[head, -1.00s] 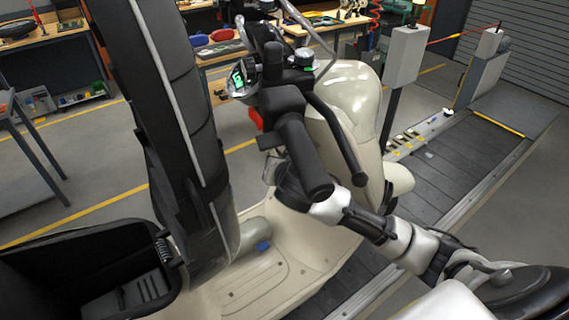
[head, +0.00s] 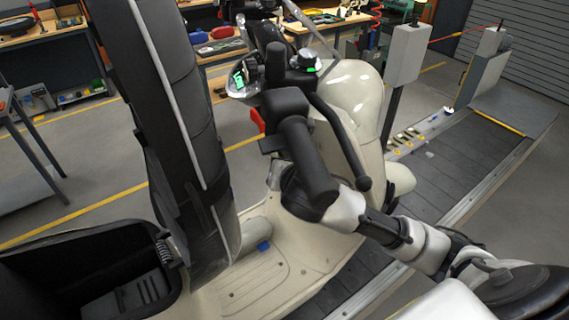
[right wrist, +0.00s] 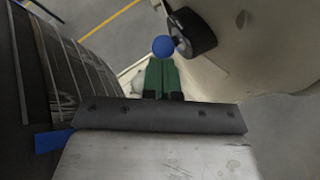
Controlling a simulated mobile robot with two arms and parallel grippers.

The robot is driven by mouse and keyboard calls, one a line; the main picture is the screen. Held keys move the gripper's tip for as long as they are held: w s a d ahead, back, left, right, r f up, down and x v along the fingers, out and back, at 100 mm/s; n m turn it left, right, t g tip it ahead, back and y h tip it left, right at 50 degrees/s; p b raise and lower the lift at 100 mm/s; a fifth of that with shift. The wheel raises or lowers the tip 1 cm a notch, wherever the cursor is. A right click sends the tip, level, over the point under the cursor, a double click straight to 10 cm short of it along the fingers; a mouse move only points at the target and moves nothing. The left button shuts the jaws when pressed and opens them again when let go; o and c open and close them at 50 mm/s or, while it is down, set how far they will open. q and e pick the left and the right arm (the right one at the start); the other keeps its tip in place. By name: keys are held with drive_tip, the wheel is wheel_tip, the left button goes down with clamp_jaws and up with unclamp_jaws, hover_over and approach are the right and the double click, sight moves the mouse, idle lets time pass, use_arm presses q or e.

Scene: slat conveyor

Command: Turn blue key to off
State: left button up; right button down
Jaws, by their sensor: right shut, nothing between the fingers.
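The blue key's round head (right wrist: 163,46) shows in the right wrist view, beside a black cylindrical part on the cream scooter body. My right gripper (right wrist: 162,60) has its green fingers shut together with nothing between them. Its tips point at the blue head and overlap its lower edge in the picture; I cannot tell whether they touch. In the head view the key and my right gripper are hidden behind the handlebar and my right arm. The cream scooter (head: 355,90) stands upright on the conveyor. My left gripper is not in view.
The black handlebar grip (head: 308,160) and lever (head: 340,140) lie close to my right arm. The dark slat conveyor (head: 455,160) runs behind the scooter. A grey post box (head: 404,54) stands beyond it. Workbenches with tools are at the back.

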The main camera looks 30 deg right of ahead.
drive_tip(key=shift+v, duration=1.75)
drive_tip(key=shift+d+r, duration=0.1)
drive_tip(key=shift+r, duration=0.05)
